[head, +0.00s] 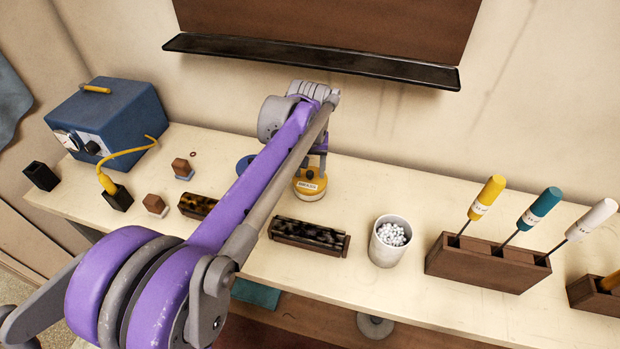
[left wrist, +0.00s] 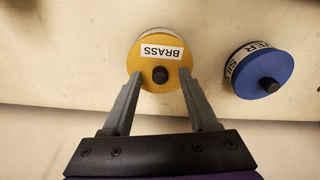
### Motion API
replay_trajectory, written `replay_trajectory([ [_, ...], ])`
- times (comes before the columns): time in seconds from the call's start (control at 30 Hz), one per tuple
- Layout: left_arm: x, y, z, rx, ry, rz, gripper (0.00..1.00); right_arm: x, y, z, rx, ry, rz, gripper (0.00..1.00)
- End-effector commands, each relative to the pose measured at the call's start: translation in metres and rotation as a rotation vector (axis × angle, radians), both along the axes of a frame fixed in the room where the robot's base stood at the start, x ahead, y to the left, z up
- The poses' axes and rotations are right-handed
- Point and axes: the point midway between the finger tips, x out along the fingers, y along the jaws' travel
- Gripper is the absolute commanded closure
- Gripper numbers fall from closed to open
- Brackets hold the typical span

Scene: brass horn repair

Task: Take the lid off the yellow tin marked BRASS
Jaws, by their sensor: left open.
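The yellow tin marked BRASS (head: 310,184) stands on the bench in the head view, with its lid on. In the left wrist view its yellow lid (left wrist: 172,68) shows from above, with a white BRASS label and a dark knob (left wrist: 160,75). My left gripper (left wrist: 161,82) is open, with one finger on each side of the knob and a gap to it on both sides. In the head view the left gripper (head: 313,160) is above the tin and partly hidden by my arm. My right gripper is not in view.
A blue-lidded tin (left wrist: 262,74) stands close to the right in the left wrist view. A dark brush block (head: 309,237), a white cup of pellets (head: 390,241) and a screwdriver rack (head: 486,265) stand to the right. A black-edged shelf (head: 310,62) is on the wall behind.

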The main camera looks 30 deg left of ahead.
Motion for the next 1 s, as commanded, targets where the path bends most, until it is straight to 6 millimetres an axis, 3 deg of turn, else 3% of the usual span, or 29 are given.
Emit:
replay_trajectory([
  [0.1,0.0,0.0,0.0,0.0,0.0,0.0,0.44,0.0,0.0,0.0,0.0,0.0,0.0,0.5],
  [0.4,0.0,0.0,0.001,0.0,0.0,0.0,0.98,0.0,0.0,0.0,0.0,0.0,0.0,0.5],
  [0.83,0.0,0.0,0.003,0.0,0.0,0.0,1.0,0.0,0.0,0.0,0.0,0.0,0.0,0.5],
  [1.0,0.0,0.0,0.026,0.0,0.0,0.0,1.0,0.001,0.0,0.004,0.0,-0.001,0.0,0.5],
])
